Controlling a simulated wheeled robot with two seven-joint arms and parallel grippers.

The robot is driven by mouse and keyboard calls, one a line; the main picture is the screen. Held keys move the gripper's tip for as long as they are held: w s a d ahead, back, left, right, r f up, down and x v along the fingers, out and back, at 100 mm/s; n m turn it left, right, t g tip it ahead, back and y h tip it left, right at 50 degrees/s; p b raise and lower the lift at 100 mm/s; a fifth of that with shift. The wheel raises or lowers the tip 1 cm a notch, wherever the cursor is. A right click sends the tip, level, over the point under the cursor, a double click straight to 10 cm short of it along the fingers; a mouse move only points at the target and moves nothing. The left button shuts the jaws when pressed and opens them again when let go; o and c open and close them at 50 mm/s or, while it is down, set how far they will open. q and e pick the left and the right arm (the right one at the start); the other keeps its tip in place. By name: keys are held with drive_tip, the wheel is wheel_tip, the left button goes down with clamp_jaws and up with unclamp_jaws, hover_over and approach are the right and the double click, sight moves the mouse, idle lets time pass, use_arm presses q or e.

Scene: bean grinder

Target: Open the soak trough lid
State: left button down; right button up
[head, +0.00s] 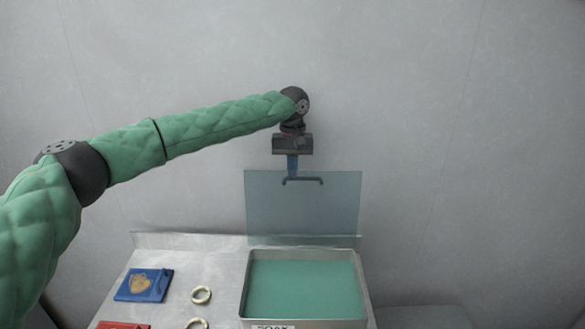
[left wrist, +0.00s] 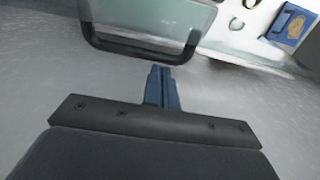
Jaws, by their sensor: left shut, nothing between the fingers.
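The soak trough (head: 243,288) is a metal box holding green-teal liquid, with a partly cut-off label on its front. Its translucent lid (head: 302,210) stands raised, roughly upright, at the trough's back edge. A dark bar handle (head: 318,180) runs along the lid's top. My left gripper (head: 291,176) is shut and empty, its blue fingers at the handle in the head view. In the left wrist view the handle (left wrist: 140,50) lies just beyond the shut fingertips (left wrist: 159,70); whether they touch is unclear. My right gripper is not in view.
A blue book-like block (head: 144,285) with a tan emblem lies on the bench left of the trough. Two cream rings (head: 201,295) and a red item (head: 122,325) lie near it. A grey wall stands behind the bench.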

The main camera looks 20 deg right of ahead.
sight(293, 172)
use_arm(q)
drive_tip(key=shift+s, duration=0.15)
drive_tip(key=s, duration=0.1)
drive_tip(key=s+t, duration=0.1)
drive_tip(key=s+a+r+b, duration=0.1)
drive_tip(key=shift+s+t+h, duration=0.15)
drive_tip(key=shift+t+h, duration=0.15)
drive_tip(key=shift+t, duration=0.1)
drive_tip(key=shift+s+r, duration=0.25)
drive_tip(key=shift+s, duration=0.05)
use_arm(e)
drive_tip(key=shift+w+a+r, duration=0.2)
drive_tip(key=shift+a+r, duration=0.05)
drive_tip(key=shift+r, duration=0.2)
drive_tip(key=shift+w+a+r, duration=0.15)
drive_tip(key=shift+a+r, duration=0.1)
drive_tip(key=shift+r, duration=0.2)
use_arm(q)
drive_tip(key=shift+r, duration=0.15)
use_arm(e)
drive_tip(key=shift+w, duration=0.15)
